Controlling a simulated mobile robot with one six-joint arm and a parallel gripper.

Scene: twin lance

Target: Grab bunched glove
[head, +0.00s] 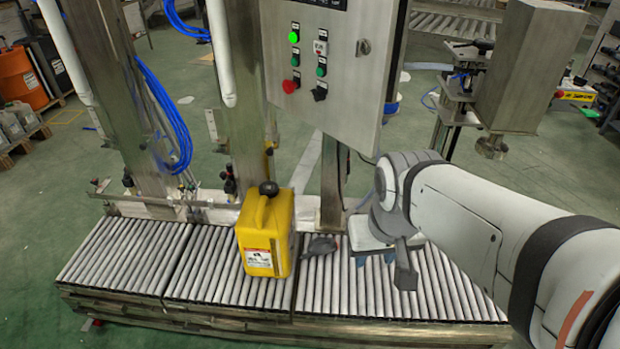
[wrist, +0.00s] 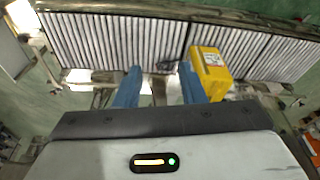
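A dark grey bunched glove (head: 320,245) lies on the roller conveyor, close against the right side of the yellow jug (head: 265,233). In the wrist view the glove (wrist: 168,66) is a small dark patch between and beyond the fingertips, left of the jug (wrist: 209,72). My gripper (head: 375,260) is over the rollers to the right of the glove, apart from it. Its two blue fingers stand wide apart with nothing between them, as the wrist view (wrist: 159,72) shows.
The roller conveyor (head: 120,255) runs across the front, with bare rollers on both sides. A control box (head: 325,60) hangs on a post behind it. Steel columns with blue hoses (head: 165,115) stand at the back left. A steel filling-head unit (head: 525,65) is at the right.

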